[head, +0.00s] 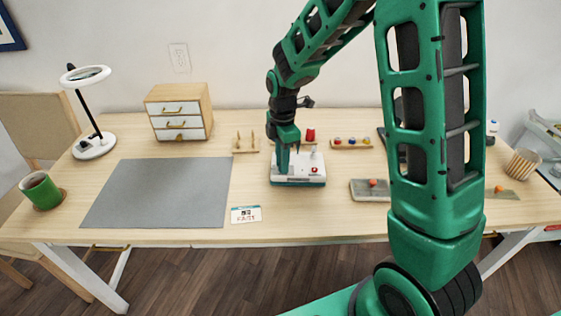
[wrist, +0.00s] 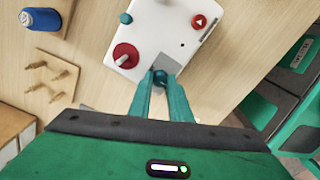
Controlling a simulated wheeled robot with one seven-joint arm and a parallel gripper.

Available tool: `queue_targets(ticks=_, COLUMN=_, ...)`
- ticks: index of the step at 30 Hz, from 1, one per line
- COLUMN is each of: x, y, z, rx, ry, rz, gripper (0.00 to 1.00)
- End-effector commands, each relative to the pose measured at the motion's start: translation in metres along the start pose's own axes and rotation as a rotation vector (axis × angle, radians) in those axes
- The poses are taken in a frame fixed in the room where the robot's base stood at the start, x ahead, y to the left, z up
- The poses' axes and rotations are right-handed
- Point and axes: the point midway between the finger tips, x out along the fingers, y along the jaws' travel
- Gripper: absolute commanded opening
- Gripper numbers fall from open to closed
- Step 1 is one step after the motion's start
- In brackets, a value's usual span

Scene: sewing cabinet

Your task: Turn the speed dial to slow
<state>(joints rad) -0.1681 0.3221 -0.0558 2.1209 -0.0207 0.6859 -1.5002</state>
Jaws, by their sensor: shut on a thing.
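The white sewing machine (head: 312,178) with a teal base stands at the middle of the table. My gripper (head: 282,170) reaches down over its left part. In the wrist view the machine's white top (wrist: 176,30) carries a red round knob (wrist: 124,54), a teal peg (wrist: 125,17) and a red button with a white triangle (wrist: 199,22). My fingertips (wrist: 160,84) are closed around a small dark blue-teal knob (wrist: 160,74), apparently the speed dial, beside a grey plate (wrist: 171,64). The fingers partly hide the knob, and I cannot read its setting.
A card (head: 245,214) with small lettering lies in front of the machine, right of the grey mat (head: 150,195). Spool pegs (head: 246,144) and a red spool (head: 310,134) stand behind. A drawer box (head: 180,110), lamp (head: 92,144) and green mug (head: 41,190) are left.

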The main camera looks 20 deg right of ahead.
Motion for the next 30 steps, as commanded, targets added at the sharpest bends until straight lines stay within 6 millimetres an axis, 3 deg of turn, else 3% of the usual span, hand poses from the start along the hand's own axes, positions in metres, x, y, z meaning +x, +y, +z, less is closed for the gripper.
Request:
queue_targets(ticks=17, x=-0.0003, y=0.0003, z=-0.0007, rx=-0.038, ry=0.001, rz=0.001, gripper=0.0)
queue_targets(ticks=18, x=-0.0003, y=0.0003, z=-0.0008, rx=-0.038, ry=0.001, rz=0.001, gripper=0.2)
queue_targets(ticks=20, x=-0.0003, y=0.0003, z=-0.0008, rx=-0.038, ry=0.001, rz=0.001, gripper=0.34)
queue_targets(ticks=30, x=-0.0016, y=0.0001, z=-0.0002, rx=-0.036, ry=0.0, rz=0.0, gripper=0.36)
